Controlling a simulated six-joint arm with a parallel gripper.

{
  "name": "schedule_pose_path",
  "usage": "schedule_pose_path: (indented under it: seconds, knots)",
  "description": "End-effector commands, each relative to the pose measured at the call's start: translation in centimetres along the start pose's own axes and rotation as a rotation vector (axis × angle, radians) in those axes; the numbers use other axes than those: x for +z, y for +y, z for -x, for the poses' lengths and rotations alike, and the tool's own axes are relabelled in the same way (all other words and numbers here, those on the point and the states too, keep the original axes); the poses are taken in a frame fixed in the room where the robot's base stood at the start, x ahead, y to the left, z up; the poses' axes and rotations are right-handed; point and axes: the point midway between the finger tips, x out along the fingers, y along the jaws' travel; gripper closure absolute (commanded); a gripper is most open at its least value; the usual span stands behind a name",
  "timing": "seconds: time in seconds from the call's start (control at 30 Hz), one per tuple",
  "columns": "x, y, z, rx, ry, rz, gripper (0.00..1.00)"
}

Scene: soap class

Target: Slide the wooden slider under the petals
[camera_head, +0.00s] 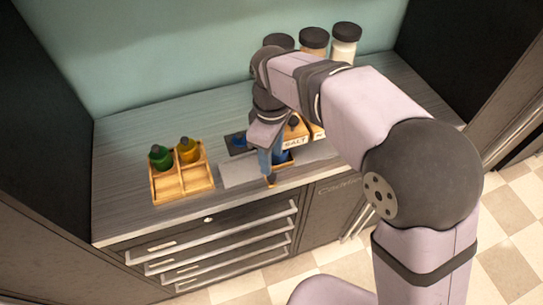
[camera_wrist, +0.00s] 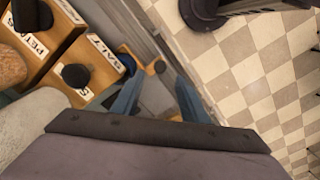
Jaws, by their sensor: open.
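The wooden slider, a small light-wood piece, appears in the wrist view (camera_wrist: 159,67) at the cabinet's front edge, just beyond my fingertips. A small wooden tip, likely the slider, shows in the head view (camera_head: 271,182) below my fingers. My gripper (camera_head: 269,168) is open, pointing down at the counter's front edge. In the wrist view its two blue fingers (camera_wrist: 158,88) stand apart with nothing visibly clamped between them. The petals container (camera_wrist: 50,50) is a wooden box with a partly cut-off "PETA" label, at upper left.
A "SALT" label (camera_wrist: 105,52) marks the wooden box beside the petals. A wooden tray (camera_head: 182,185) holds green (camera_head: 160,157) and yellow (camera_head: 188,150) bottles at left. Jars with dark lids (camera_head: 344,42) stand at the back. Drawer handles (camera_head: 220,245) jut out below the counter.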

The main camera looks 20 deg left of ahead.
Motion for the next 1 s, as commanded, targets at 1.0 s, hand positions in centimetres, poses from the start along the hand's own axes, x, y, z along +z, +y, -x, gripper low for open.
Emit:
schedule_pose_path:
  seconds: [1.0]
  knots:
    - [1.8, -6.9, -9.3, 1.094, -1.198, 1.155, 0.60]
